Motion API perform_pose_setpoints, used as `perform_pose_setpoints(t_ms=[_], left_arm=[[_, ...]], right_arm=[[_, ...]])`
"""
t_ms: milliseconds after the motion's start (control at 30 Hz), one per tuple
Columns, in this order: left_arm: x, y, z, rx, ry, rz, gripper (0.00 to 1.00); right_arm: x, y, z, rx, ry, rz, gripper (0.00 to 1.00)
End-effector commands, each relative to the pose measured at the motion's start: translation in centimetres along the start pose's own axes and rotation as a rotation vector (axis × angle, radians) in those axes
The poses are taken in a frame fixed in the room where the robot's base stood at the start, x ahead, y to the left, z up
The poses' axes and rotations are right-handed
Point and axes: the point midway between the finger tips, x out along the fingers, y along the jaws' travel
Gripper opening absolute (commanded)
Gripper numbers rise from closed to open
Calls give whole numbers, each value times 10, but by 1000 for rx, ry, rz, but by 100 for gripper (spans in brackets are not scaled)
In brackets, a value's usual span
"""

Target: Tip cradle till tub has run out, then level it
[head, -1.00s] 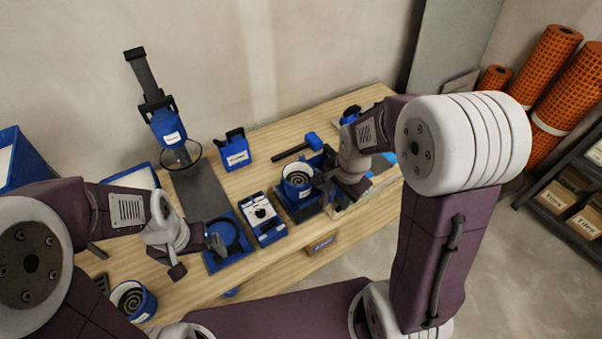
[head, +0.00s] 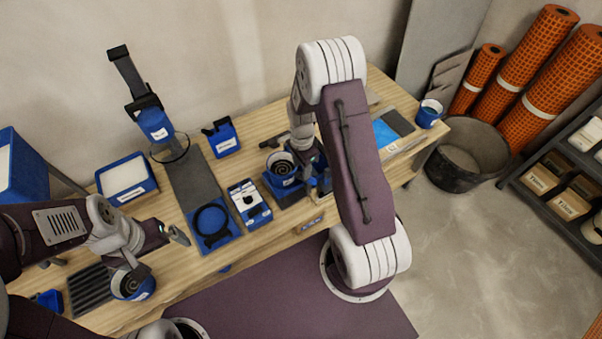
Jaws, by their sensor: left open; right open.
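A blue tub (head: 283,163) with dark spiral rings inside sits upright on a blue and black stand (head: 287,194), perhaps the cradle. My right gripper (head: 314,172) is open just right of this tub, partly hidden by my arm; contact cannot be told. A second blue tub (head: 133,286) with similar rings stands at the front left. A labelled blue container (head: 154,124) hangs on a black post at the back left, above a thin ring.
A blue pad with a black ring (head: 211,224) and a blue-white box (head: 250,203) lie mid-table. A white-filled tray (head: 124,178), blue jug (head: 221,138) and black ribbed rack (head: 91,290) are nearby. A dark bucket (head: 464,158) stands on the floor right.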

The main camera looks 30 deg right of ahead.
Motion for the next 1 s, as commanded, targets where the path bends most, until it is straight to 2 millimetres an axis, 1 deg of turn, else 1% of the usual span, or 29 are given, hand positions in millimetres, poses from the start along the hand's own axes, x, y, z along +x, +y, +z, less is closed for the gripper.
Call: perform_pose_setpoints(t_ms=[33, 100, 233, 367, 567, 600, 667, 700, 733, 767, 1000], left_arm=[[-3, 0, 0, 0, 0, 0, 100], [-4, 0, 0, 0, 0, 0, 100], [-6, 0, -1, 0, 0, 0, 100], [-7, 0, -1, 0, 0, 0, 100], [-6, 0, -1, 0, 0, 0, 100], [-6, 0, -1, 0, 0, 0, 100], [-6, 0, -1, 0, 0, 0, 100], [-6, 0, -1, 0, 0, 0, 100], [-6, 0, -1, 0, 0, 0, 100], [-6, 0, -1, 0, 0, 0, 100], [-7, 0, -1, 0, 0, 0, 100]], right_arm=[[11, 2, 0, 0, -1, 5, 42], [24, 1, 0, 0, -1, 4, 42], [44, 0, 0, -1, -1, 2, 42], [52, 0, 0, -1, 0, -1, 42], [53, 0, 0, -1, 0, -2, 42], [53, 0, 0, -1, 0, -2, 39], [53, 0, 0, -1, 0, -2, 22], [53, 0, 0, -1, 0, -1, 11], [53, 0, 0, -1, 0, -2, 3], [53, 0, 0, -1, 0, -2, 0], [53, 0, 0, -1, 0, -2, 0]])
